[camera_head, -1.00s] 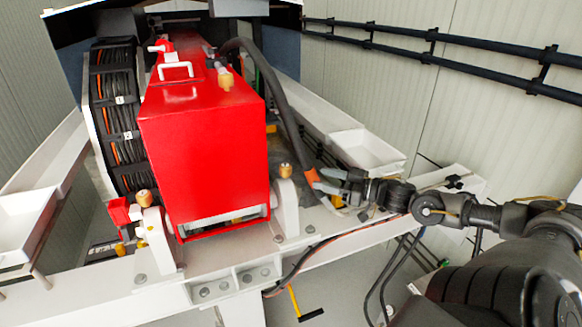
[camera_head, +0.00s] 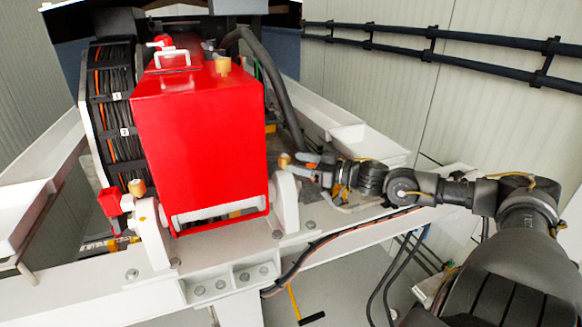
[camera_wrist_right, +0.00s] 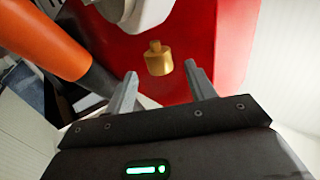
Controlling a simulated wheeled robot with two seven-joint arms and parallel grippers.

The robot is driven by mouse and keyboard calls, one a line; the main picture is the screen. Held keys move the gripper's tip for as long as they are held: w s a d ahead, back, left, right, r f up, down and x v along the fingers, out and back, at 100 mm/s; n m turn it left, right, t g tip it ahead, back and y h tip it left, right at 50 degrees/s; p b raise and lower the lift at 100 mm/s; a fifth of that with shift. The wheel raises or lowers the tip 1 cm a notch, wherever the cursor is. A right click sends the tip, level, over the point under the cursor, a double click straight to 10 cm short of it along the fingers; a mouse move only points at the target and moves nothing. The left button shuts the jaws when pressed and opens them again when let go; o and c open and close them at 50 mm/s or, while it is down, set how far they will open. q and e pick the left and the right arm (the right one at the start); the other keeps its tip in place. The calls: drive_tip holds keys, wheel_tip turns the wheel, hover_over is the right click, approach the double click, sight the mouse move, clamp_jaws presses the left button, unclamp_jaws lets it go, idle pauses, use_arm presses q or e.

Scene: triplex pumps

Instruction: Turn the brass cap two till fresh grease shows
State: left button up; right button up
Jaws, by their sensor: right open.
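Three brass caps show in the head view. One (camera_head: 284,160) is on the white bracket right of the red housing (camera_head: 200,145), one (camera_head: 137,187) is on the left bracket, and one (camera_head: 223,65) is on top of the housing. I see no number on them. My right gripper (camera_head: 308,168) is open, just right of the right-hand cap. In the wrist view, a brass cap (camera_wrist_right: 158,61) is just ahead of the open fingers (camera_wrist_right: 161,76), roughly between their lines, and they do not appear to touch it. I cannot tell if grease shows. My left gripper is out of view.
A thick black hose (camera_head: 282,90) runs down behind the right bracket; its orange part (camera_wrist_right: 40,42) is close on the left in the wrist view. A white tray (camera_head: 365,145) is behind my right arm. Cables hang below the white beam (camera_head: 340,240).

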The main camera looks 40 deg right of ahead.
sight(290, 161)
drive_tip(key=shift+w+a+r, duration=0.15)
drive_tip(key=shift+w+a, duration=0.05)
drive_tip(key=shift+w, duration=0.45)
drive_tip(key=shift+p+x, duration=0.55)
drive_tip(key=shift+x, duration=0.45)
drive_tip(key=shift+a, duration=0.1)
drive_tip(key=shift+s, duration=0.1)
drive_tip(key=c, duration=1)
